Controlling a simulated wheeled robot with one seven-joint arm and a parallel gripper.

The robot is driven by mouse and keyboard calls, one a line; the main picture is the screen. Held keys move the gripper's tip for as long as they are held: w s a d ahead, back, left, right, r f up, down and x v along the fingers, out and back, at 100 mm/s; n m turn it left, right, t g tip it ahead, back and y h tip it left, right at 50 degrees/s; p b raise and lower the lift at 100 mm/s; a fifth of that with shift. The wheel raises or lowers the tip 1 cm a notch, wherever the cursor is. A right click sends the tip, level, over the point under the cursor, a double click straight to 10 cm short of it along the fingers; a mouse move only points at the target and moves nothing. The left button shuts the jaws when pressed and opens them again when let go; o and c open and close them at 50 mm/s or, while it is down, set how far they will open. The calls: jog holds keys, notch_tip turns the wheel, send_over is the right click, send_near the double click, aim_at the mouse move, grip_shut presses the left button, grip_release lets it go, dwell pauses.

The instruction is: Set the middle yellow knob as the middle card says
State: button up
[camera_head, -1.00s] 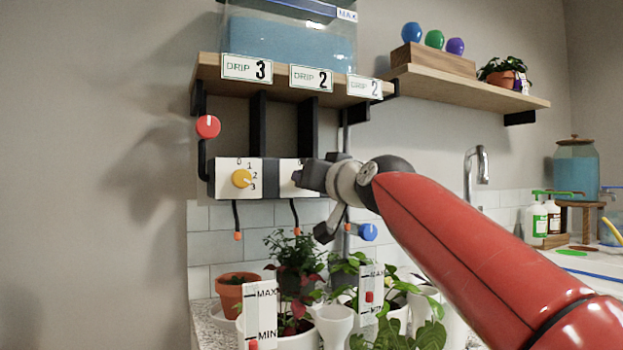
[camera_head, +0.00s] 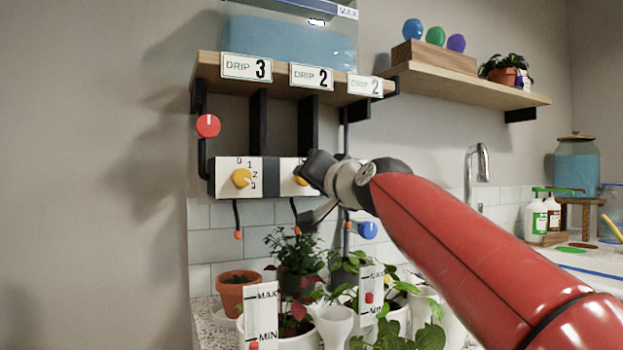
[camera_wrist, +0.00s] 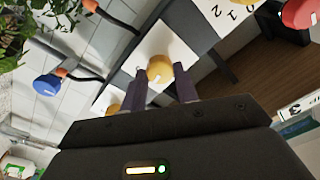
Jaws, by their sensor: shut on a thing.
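The middle yellow knob (camera_head: 300,181) sits on a white plate in the black panel, partly hidden by my gripper (camera_head: 308,176). In the wrist view, my gripper's two dark fingers (camera_wrist: 161,84) stand on either side of the yellow knob (camera_wrist: 160,69), shut on it. The knob's pointer and its plate's numbers cannot be read here. The middle card (camera_head: 311,77) on the shelf edge reads DRIP 2. The left yellow knob (camera_head: 242,178) has a dial marked 0 to 3. Another yellow knob shows in the wrist view (camera_wrist: 113,108).
The left card (camera_head: 246,67) reads DRIP 3 and the right card (camera_head: 365,85) DRIP 2. A red knob (camera_head: 208,126) is left of the panel, and a blue knob (camera_head: 367,230) below right. Potted plants (camera_head: 298,263) crowd the counter below. A water tank (camera_head: 288,38) stands above.

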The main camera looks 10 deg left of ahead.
jog(key=o, duration=1)
jog(key=shift+b+v, duration=2.35)
jog(key=shift+v, duration=1.55)
